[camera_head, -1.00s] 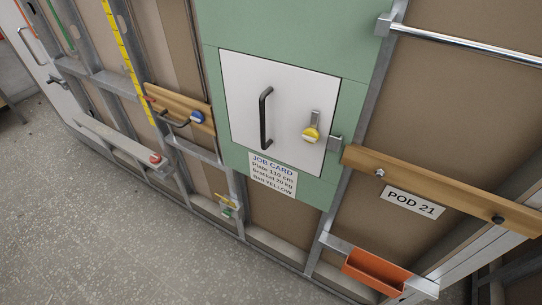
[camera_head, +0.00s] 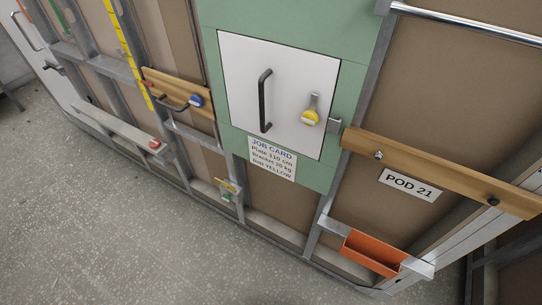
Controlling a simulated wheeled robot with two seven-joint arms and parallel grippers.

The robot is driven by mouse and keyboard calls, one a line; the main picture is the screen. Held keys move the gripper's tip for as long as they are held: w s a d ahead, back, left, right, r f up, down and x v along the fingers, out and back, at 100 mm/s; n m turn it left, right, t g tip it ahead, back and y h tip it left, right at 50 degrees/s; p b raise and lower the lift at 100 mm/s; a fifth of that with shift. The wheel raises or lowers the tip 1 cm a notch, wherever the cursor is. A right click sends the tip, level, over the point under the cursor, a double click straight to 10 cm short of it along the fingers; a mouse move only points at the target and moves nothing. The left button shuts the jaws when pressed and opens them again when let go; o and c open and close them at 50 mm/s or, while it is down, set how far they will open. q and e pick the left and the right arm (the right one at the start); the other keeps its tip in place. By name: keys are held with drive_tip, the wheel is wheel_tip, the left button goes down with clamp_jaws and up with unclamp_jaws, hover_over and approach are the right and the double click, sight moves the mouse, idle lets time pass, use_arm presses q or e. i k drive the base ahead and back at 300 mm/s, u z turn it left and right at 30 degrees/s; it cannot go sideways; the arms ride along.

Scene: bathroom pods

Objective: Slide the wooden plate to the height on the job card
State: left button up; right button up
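A wooden plate (camera_head: 178,91) with a black handle (camera_head: 172,104) and a blue knob (camera_head: 196,101) spans the frame at the left, beside a yellow scale strip (camera_head: 124,42). The marks on the strip are too small to read. Another wooden board (camera_head: 440,172) with two bolts crosses the frame at the right. Neither gripper is in view.
A white door (camera_head: 280,90) with a black handle and yellow knob is shut in the green panel. An orange tray (camera_head: 370,252) juts out at lower right, near the POD 21 sign (camera_head: 408,184). A chrome rail (camera_head: 470,32) is at upper right. The grey floor (camera_head: 90,220) at lower left is clear.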

sight(177, 90)
drive_tip(key=u, duration=0.9)
drive_tip(key=i, duration=0.45)
drive_tip(key=z, duration=1.35)
